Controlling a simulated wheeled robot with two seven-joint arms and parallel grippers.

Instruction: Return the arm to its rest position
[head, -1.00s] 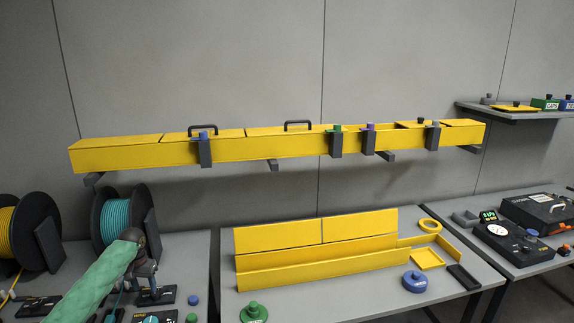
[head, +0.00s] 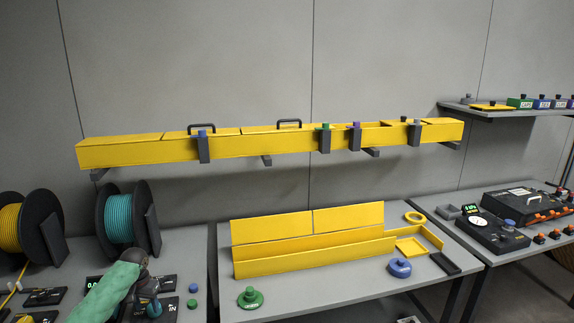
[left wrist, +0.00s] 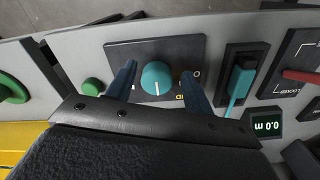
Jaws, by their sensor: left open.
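My left arm, in a green sleeve, comes in from the bottom left of the head view. Its gripper (head: 152,304) is over the left bench, near a dark panel with a teal knob. In the left wrist view the two blue-grey fingers (left wrist: 160,88) are spread apart, with nothing held between them. The teal knob (left wrist: 156,77) shows between the fingers in that picture; I cannot tell the gap to it. My right gripper is not in view.
Reels of yellow (head: 10,232) and teal cable (head: 118,222) stand behind the left arm. Small green (head: 192,303) and blue buttons (head: 193,288) are beside the gripper. A yellow trough (head: 310,250) lies on the middle bench, below a long wall-mounted yellow duct (head: 270,145).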

